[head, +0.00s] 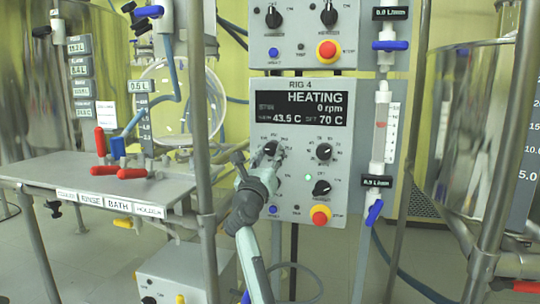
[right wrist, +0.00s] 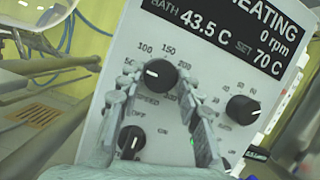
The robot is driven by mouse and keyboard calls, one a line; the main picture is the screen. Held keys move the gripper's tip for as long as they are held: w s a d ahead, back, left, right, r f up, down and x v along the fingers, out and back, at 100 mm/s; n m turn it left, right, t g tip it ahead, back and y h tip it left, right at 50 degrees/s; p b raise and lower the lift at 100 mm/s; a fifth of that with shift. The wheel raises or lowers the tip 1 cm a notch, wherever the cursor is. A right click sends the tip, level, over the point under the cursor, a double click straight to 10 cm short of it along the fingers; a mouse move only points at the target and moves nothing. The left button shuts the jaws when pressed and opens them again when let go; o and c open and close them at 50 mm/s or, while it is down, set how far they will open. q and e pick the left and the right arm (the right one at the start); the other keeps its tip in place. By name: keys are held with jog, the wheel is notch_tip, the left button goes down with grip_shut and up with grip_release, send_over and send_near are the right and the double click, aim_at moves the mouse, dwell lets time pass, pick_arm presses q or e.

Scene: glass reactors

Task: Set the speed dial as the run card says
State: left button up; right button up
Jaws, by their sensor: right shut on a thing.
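The speed dial (right wrist: 160,75) is a black round knob with a white pointer line, above the word SPEED on the RIG 4 panel (head: 340,165). In the right wrist view its pointer faces left, roughly between the 50 and 100 marks. My right gripper (right wrist: 163,112) has one finger on each side of the dial and is shut on it; it also shows in the head view (head: 266,160), partly covering the dial. The display (head: 302,108) reads HEATING, 0 rpm, bath 43.5 C, set 70 C. I cannot make out a run card. My left gripper is out of view.
Another black knob (right wrist: 243,109) sits right of the dial, and one (right wrist: 131,140) below it by the left finger. A red stop button (head: 320,215) is lower on the panel. A metal post (head: 200,130) stands left; a bench (head: 100,180) with red-handled clamps is beyond it.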

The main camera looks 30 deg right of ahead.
jog(key=o, duration=1.2)
jog(key=shift+c, duration=0.2)
notch_tip(320, 180, up, 10)
